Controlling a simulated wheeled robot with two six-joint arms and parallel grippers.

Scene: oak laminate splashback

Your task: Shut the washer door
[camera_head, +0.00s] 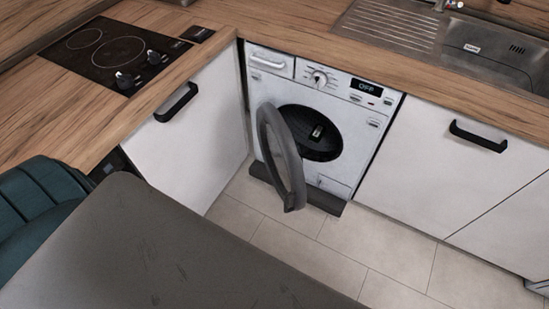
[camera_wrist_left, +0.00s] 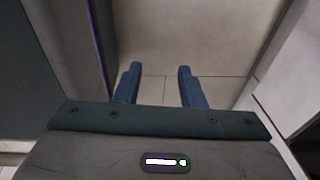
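The washer (camera_head: 269,85) is white and stands under the oak worktop in the head view. Its round door (camera_head: 282,157) is dark-rimmed and stands wide open, swung out to the left of the drum opening (camera_head: 313,133). A small light object lies inside the dark drum. The display on the washer panel reads OFF. My left gripper (camera_wrist_left: 157,87) shows in the left wrist view with its two blue fingers apart and nothing between them, above the tiled floor. Neither gripper shows in the head view, so the left one's place relative to the door cannot be told.
White cabinets flank the washer, with black handles on the left one (camera_head: 188,138) and the right one (camera_head: 454,178). A hob (camera_head: 111,54) and a sink (camera_head: 490,55) are set in the worktop. A teal seat (camera_head: 38,205) is at left. Tiled floor (camera_head: 330,247) before the washer is clear.

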